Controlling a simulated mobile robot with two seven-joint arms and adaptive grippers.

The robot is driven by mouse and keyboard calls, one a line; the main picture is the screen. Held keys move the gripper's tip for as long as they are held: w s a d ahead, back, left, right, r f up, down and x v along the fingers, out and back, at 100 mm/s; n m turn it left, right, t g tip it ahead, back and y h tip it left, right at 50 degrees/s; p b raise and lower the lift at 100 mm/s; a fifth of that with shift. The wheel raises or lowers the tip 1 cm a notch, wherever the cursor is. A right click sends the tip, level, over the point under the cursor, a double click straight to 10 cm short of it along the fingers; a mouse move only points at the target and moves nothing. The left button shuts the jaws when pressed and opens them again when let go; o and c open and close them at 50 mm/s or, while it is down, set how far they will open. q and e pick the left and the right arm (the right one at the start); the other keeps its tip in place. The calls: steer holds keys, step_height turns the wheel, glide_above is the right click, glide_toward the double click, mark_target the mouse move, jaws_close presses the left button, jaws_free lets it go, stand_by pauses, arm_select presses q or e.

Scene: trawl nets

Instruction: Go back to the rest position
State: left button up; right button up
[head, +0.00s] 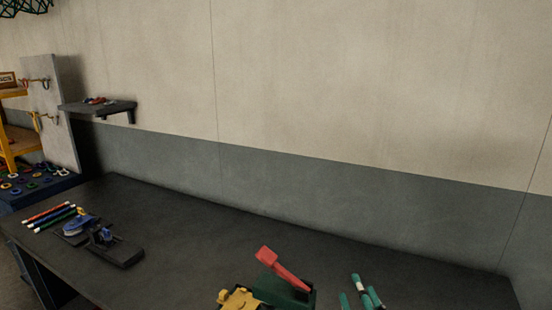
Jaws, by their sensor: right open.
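My right gripper (358,290) shows only in part at the bottom edge, right of centre, as slim teal parts with a pale band. Its jaws are apart and I see nothing between them. It is to the right of a dark green block (290,292) with a red lever (282,269). The rest of the right arm is cut off by the frame. My left gripper is not in the picture.
The dark workbench (200,230) is mostly bare in the middle and at right. A yellow part (240,299) sits beside the green block. Coloured rods (48,216) and a black board (118,250) lie at left. A small shelf (98,106) is on the wall.

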steer(key=s+d+f+m+g+h, duration=0.1)
steer(key=s+d+f+m+g, duration=0.15)
steer(key=s+f+g, duration=0.4)
steer(key=s+d+f+m+g+h, duration=0.2)
steer(key=s+f+m, duration=0.1)
steer(key=f, duration=0.6)
steer(key=s+f+m+g+y, duration=0.1)
steer(key=s+f+g, duration=0.25)
steer(key=s, duration=0.35)
steer(key=s+f+m+g+y, duration=0.1)
steer(key=s+f+g, duration=0.25)
steer(key=s, duration=0.45)
steer(key=s+f+g+b, duration=0.1)
steer(key=s+f+b, duration=0.15)
steer(key=f, duration=1.35)
steer(key=s+f+b, duration=0.1)
steer(key=f+b, duration=0.3)
steer(key=f, duration=1.2)
arm_select(q)
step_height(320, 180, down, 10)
steer(key=b, duration=0.3)
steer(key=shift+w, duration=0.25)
arm_select(e)
steer(key=s+d+f+g, duration=0.1)
steer(key=s+f, duration=1.3)
steer(key=f, duration=0.2)
steer(key=shift+s+d+h, duration=0.3)
steer(key=shift+s+d, duration=0.1)
